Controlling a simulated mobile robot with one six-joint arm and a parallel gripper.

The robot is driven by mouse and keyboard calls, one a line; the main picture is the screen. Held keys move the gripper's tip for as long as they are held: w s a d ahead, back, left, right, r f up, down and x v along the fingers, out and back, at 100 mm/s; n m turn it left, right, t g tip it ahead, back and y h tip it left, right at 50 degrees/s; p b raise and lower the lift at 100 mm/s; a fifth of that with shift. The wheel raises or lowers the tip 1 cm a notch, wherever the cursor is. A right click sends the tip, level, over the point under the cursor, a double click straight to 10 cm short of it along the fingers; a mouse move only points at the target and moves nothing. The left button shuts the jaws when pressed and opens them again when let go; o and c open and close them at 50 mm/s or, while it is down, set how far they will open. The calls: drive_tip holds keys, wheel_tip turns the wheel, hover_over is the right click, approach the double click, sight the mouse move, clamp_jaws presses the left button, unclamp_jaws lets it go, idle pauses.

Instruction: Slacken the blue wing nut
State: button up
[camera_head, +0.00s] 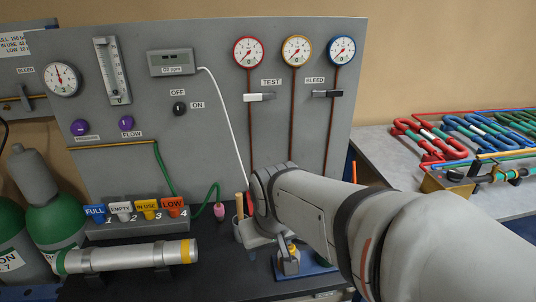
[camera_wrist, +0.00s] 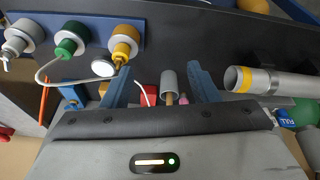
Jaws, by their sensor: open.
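I cannot pick out a blue wing nut with certainty in either view. My gripper (camera_wrist: 158,78) shows in the wrist view with its two blue fingers apart and nothing held between them. In the head view my arm reaches over the dark bench and hides part of it. A blue mounting plate (camera_wrist: 75,28) carries grey, green (camera_wrist: 68,42) and yellow (camera_wrist: 124,42) round fittings. They lie beyond and left of my fingers in the wrist view. A small blue piece (camera_wrist: 73,96) sits left of the left finger, too unclear to name.
A grey panel (camera_head: 215,100) with dials stands behind the bench. A metal cylinder (camera_head: 130,256) with a yellow band lies at the left, below several coloured tags (camera_head: 146,209). Green gas bottles (camera_head: 45,225) stand far left. Coloured serpentine coils (camera_head: 430,138) lie on the right-hand table.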

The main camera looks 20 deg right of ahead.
drive_tip(key=shift+o, duration=1.2)
drive_tip(key=w+d+m+t+h+p, duration=0.2)
drive_tip(key=w+d+t+h+p, duration=0.1)
drive_tip(key=w+d, duration=1.1)
drive_tip(key=d+r+t, duration=0.1)
drive_tip(key=d, duration=0.2)
drive_tip(key=shift+w+p, duration=0.3)
drive_tip(key=shift+w, duration=0.05)
drive_tip(key=w+d+f+t+p, duration=0.1)
drive_tip(key=w+d+t+p, duration=0.15)
drive_tip(key=d, duration=0.45)
drive_tip(key=w+d+f+t+p, duration=0.1)
drive_tip(key=w+d+f+t, duration=0.15)
drive_tip(key=d, duration=0.55)
drive_tip(key=shift+t+y, duration=0.3)
drive_tip(key=w+f, duration=0.1)
drive_tip(key=f, duration=0.2)
drive_tip(key=w+f+p, duration=0.1)
drive_tip(key=f, duration=0.2)
drive_tip(key=w+d+f, duration=0.1)
drive_tip(key=w+f, duration=0.1)
drive_tip(key=f, duration=0.1)
drive_tip(key=shift+w+f+p, duration=0.1)
drive_tip(key=shift+f+p, duration=0.15)
drive_tip(key=shift+p, duration=0.1)
drive_tip(key=shift+x, duration=0.9)
